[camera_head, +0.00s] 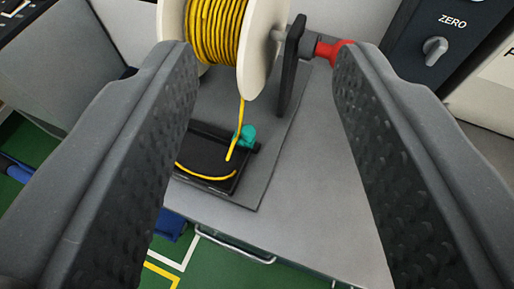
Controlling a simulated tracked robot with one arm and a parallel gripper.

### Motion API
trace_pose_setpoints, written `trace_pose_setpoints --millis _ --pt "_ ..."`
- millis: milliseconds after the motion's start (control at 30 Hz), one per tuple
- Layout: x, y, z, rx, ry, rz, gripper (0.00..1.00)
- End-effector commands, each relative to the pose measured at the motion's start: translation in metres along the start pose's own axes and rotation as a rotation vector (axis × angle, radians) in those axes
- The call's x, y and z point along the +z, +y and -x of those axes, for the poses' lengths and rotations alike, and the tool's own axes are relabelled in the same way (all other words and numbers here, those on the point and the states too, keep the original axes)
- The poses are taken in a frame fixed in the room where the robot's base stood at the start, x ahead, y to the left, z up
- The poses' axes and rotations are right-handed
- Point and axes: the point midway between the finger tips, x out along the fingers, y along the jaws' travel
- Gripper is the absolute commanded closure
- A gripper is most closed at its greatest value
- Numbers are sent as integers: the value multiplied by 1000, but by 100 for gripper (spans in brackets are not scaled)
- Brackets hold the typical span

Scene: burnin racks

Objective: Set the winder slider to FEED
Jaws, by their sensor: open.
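My gripper (258,66) is open, with its two dark grey fingers wide apart on the left and right. Between the fingers and beyond them is the winder, a white spool (263,40) wound with yellow cable (214,30). A black upright bracket (292,65) and a red part (328,50) are at the spool's right. Below the spool is a black block (205,155) with a teal knob (246,136), which may be the slider. A yellow cable end passes by it. No FEED label is readable. My gripper appears to touch nothing.
A dark panel (408,50) with a knob (435,50) marked ZERO stands at the upper right. The grey bench top (320,190) is clear at the right of the winder. A metal handle (235,246) and green floor show below the bench edge.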

Motion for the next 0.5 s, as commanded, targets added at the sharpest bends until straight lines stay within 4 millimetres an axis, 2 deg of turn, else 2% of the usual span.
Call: trace_pose_setpoints --millis 33,67,100,200,300,400,500 --pt "36 1 -22 -9 -31 -4 58" --pt "53 1 -32 -12 -36 -2 58" --pt "78 0 -45 -18 -50 -1 58" --pt "128 -4 -65 -26 -66 0 58" --pt "167 -8 -76 -31 -79 -1 58" --pt "190 -12 -80 -32 -82 0 58" --pt "201 -14 -82 -32 -83 -2 58"
